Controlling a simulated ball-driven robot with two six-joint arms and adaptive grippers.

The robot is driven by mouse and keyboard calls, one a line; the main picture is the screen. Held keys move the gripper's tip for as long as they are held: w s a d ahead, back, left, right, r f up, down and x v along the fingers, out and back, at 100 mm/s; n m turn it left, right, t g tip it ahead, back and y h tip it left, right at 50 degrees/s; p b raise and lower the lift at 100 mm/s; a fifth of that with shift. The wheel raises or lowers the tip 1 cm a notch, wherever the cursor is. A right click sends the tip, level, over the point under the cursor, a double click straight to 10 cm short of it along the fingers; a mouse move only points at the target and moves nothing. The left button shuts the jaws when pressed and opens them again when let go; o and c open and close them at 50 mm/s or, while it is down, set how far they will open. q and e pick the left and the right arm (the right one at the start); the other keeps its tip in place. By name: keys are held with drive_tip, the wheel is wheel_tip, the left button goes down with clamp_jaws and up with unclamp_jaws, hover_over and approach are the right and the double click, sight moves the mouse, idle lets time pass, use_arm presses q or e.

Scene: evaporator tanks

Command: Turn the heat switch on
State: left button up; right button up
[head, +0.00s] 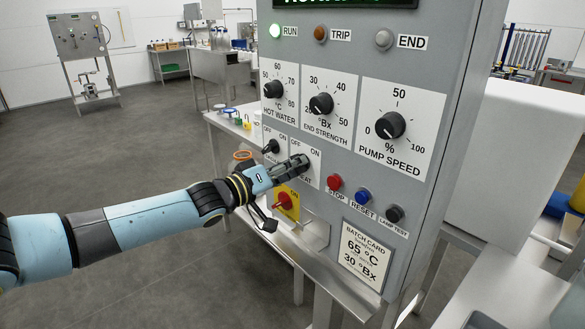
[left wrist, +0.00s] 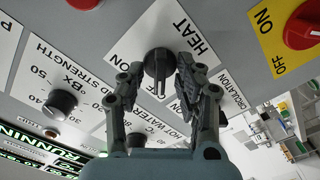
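The heat switch (left wrist: 158,64) is a black knob on a white plate marked HEAT, seen in the left wrist view. My left gripper (head: 299,163) is at the panel front. In the left wrist view its two fingers (left wrist: 158,80) stand apart, one on each side of the knob. A gap shows on the left finger's side; the right finger is close, and I cannot tell whether it touches. The knob's exact setting is unclear. My right gripper is in neither view.
The circulation switch (head: 271,147) is just left of the heat plate. A red knob on a yellow plate (head: 287,203) is below. Stop (head: 335,182), reset (head: 362,197) and lamp test (head: 394,213) buttons sit to the right.

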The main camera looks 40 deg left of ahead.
use_arm(q)
drive_tip(key=shift+w, duration=0.1)
clamp_jaws()
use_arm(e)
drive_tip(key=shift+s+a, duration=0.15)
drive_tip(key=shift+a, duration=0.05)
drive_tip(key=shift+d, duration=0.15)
use_arm(q)
drive_tip(key=shift+m, duration=0.3)
drive_tip(key=shift+m+p, duration=1)
drive_tip(key=shift+m, duration=7.6)
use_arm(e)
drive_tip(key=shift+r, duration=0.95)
